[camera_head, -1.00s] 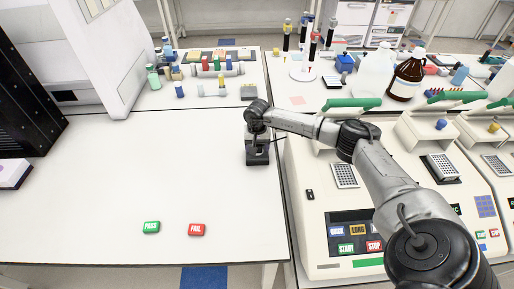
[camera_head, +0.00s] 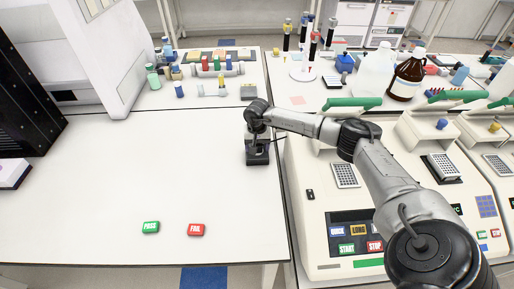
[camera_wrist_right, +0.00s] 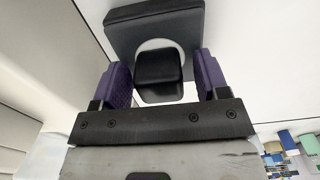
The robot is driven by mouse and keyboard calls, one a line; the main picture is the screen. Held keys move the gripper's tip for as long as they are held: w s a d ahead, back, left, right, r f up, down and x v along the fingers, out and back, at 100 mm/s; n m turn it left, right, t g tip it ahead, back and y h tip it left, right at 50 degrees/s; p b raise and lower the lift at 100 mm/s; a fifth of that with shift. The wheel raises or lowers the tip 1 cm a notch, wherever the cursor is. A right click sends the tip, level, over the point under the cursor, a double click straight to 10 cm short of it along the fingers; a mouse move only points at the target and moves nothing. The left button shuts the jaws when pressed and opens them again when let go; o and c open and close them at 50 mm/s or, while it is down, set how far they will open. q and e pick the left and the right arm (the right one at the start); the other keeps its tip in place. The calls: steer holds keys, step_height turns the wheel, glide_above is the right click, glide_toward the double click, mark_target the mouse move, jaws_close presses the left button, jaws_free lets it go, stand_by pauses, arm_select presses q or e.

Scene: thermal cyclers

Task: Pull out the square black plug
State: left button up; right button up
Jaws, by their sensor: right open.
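The square black plug (camera_wrist_right: 160,82) shows in the right wrist view, in front of a white round area on a dark square block (camera_wrist_right: 155,20). My right gripper (camera_wrist_right: 163,74) is open, with one purple finger on each side of the plug. A narrow gap shows between the plug and each finger. In the head view the dark block (camera_head: 257,159) sits near the right edge of the white table, with my right gripper (camera_head: 257,142) right over it. The plug is hidden there by the gripper. My left gripper is not in view.
A green PASS button (camera_head: 151,227) and a red FAIL button (camera_head: 196,230) lie at the table's front. A thermal cycler (camera_head: 318,225) stands just right of the block. Bottles and small tubes stand at the back. The table's middle is clear.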

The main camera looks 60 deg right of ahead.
steer(key=c, duration=1.2)
steer(key=shift+r, duration=0.25)
steer(key=shift+r+p, duration=0.55)
steer(key=shift+r, duration=0.1)
steer(key=shift+r+p, duration=1)
steer(key=shift+r, duration=1.05)
steer(key=shift+r+p, duration=0.1)
steer(key=shift+p, duration=0.2)
